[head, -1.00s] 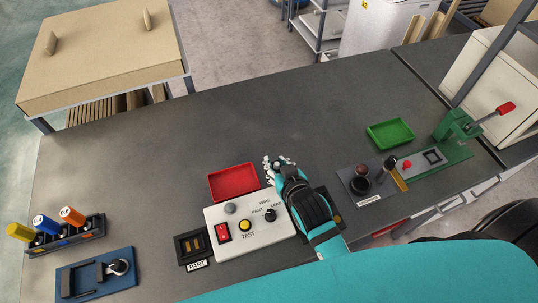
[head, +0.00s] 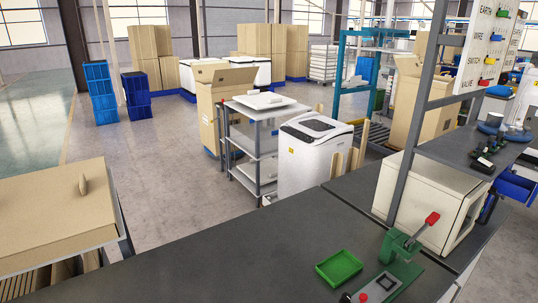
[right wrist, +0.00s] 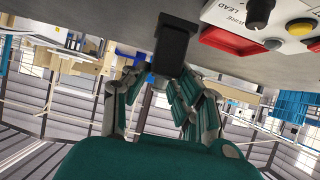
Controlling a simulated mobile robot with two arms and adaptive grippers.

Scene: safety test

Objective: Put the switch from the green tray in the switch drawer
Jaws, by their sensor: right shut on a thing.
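The green tray (head: 339,268) lies on the dark bench near the bottom of the head view and looks empty. In the right wrist view my right gripper (right wrist: 165,82) is shut on a black block (right wrist: 172,42); I cannot tell for sure that it is the switch. The block is held close to the grey bench surface, beside the red tray (right wrist: 232,40). A pale board (head: 490,50) at upper right of the head view carries the words EARTH, WIRE, SWITCH and VALVE. I cannot make out a switch drawer. My left gripper is not in view.
A green lever press (head: 400,255) with a red handle stands right of the green tray. A cream cabinet (head: 425,205) and a grey post are behind it. The white test box (right wrist: 290,15) is near the gripper. The bench left of the tray is clear.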

